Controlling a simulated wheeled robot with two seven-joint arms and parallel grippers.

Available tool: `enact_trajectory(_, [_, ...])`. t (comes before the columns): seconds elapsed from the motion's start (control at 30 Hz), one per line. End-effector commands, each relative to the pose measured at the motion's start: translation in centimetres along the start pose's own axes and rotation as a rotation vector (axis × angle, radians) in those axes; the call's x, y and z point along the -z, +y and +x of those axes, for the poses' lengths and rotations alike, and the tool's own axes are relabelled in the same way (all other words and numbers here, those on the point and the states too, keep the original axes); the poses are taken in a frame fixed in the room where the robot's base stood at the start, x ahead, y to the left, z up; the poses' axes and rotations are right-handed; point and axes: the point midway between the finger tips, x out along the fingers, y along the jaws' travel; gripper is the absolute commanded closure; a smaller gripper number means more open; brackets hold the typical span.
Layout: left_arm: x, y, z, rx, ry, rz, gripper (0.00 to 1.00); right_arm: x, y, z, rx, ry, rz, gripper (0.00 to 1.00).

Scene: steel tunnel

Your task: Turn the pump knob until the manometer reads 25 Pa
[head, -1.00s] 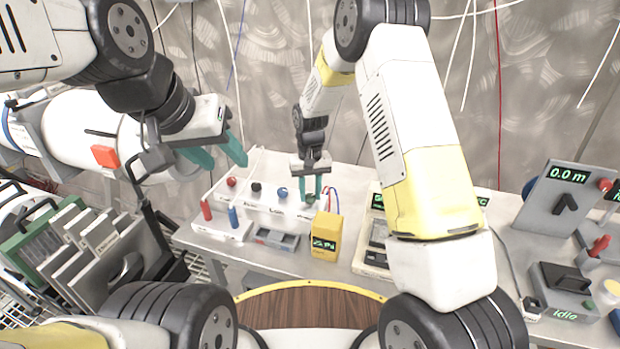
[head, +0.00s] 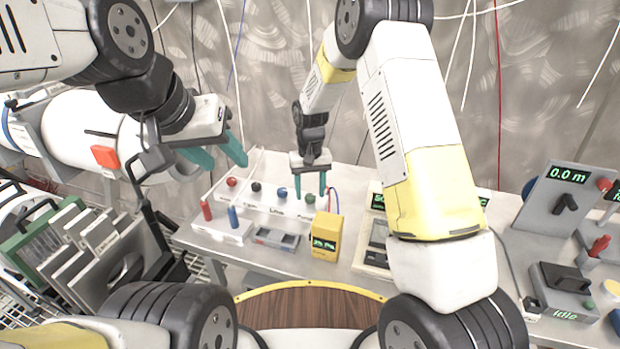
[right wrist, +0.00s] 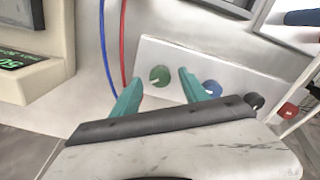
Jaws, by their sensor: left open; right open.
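A green knob (head: 309,199) sits at the right end of the white knob panel (head: 262,206) on the table. Its label is too small to read, so I cannot confirm that it is the pump knob. My right gripper (head: 310,190) is open above it; in the right wrist view the green knob (right wrist: 159,76) shows between the spread fingertips (right wrist: 160,84), with a white pointer mark. The yellow manometer (head: 325,238) stands in front of the panel. Its green display ends in Pa; the digits look like 25 but are blurred. My left gripper (head: 222,154) is open and empty, above the table's left end.
Blue (head: 282,193), black (head: 257,187) and red (head: 232,182) knobs line the panel left of the green one. Red and blue hoses (head: 334,197) run beside its right end. A stand with red and blue handles (head: 222,230) and a grey tray (head: 276,239) lie in front.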

Motion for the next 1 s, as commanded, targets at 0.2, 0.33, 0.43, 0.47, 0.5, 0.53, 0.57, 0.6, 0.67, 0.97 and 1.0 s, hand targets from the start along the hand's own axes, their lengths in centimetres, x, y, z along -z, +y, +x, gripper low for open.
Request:
enact_trajectory(0.2, [0.0, 0.0, 0.0, 0.000, 0.000, 0.000, 0.54, 0.1, 0.0, -3.9, 0.001, 0.005, 0.000, 0.48])
enact_trajectory(0.33, [0.0, 0.0, 0.0, 0.000, 0.000, 0.000, 0.54, 0.1, 0.0, -5.8, 0.001, 0.004, 0.000, 0.48])
enact_trajectory(0.43, [0.0, 0.0, 0.0, 0.000, 0.000, 0.000, 0.54, 0.1, 0.0, -6.5, 0.001, 0.003, 0.000, 0.48])
enact_trajectory(0.47, [0.0, 0.0, 0.0, 0.000, 0.000, 0.000, 0.54, 0.1, 0.0, -6.7, 0.001, 0.003, 0.000, 0.48])
enact_trajectory(0.5, [0.0, 0.0, 0.0, 0.000, 0.000, 0.000, 0.54, 0.0, 0.0, -6.8, 0.000, 0.002, 0.000, 0.48])
enact_trajectory(0.53, [0.0, 0.0, 0.0, 0.000, 0.000, 0.000, 0.54, 0.0, 0.0, -6.9, 0.000, 0.002, 0.000, 0.48])
enact_trajectory(0.57, [0.0, 0.0, 0.0, 0.000, 0.000, 0.000, 0.54, 0.0, 0.0, -6.9, 0.000, 0.001, 0.000, 0.48])
enact_trajectory(0.6, [0.0, 0.0, 0.0, 0.000, 0.000, 0.000, 0.54, 0.0, 0.0, -6.9, 0.000, 0.001, 0.000, 0.48])
enact_trajectory(0.67, [0.0, 0.0, 0.0, 0.000, 0.000, 0.000, 0.54, 0.0, 0.0, -6.9, 0.000, 0.001, 0.000, 0.48])
enact_trajectory(0.97, [0.0, 0.0, 0.0, 0.000, 0.000, 0.000, 0.54, -0.8, 1.0, -9.5, 0.019, 0.033, 0.014, 0.48])
enact_trajectory(1.0, [0.0, 0.0, 0.0, 0.000, 0.000, 0.000, 0.54, -1.4, 1.4, -10.8, 0.028, 0.048, 0.019, 0.48])
